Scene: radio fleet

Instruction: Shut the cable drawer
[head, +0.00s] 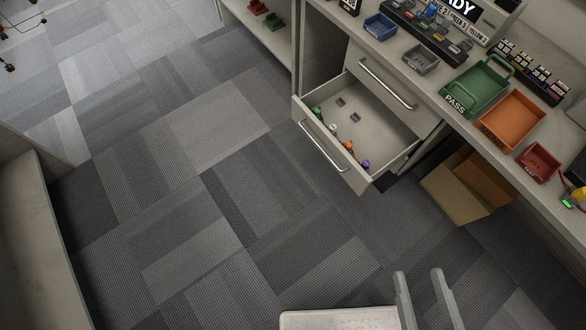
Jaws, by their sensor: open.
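The cable drawer (376,134) is the lower drawer under the bench, and it is pulled well out over the floor. Its front carries a long silver bar handle (324,145). Inside lie several small items in green, white, orange and purple near the front, and small grey pieces further back. The drawer above it (392,88) is shut. My gripper (425,285) is at the bottom of the head view, with its two grey fingers apart and nothing between them. It is well away from the drawer, nearer to me.
The bench (465,92) holds a green PASS tray (474,88), an orange tray (511,121), a red tray (538,163) and blue and grey bins. An open cardboard box (467,188) stands on the floor right of the drawer. The carpet (190,200) left of the drawer is clear.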

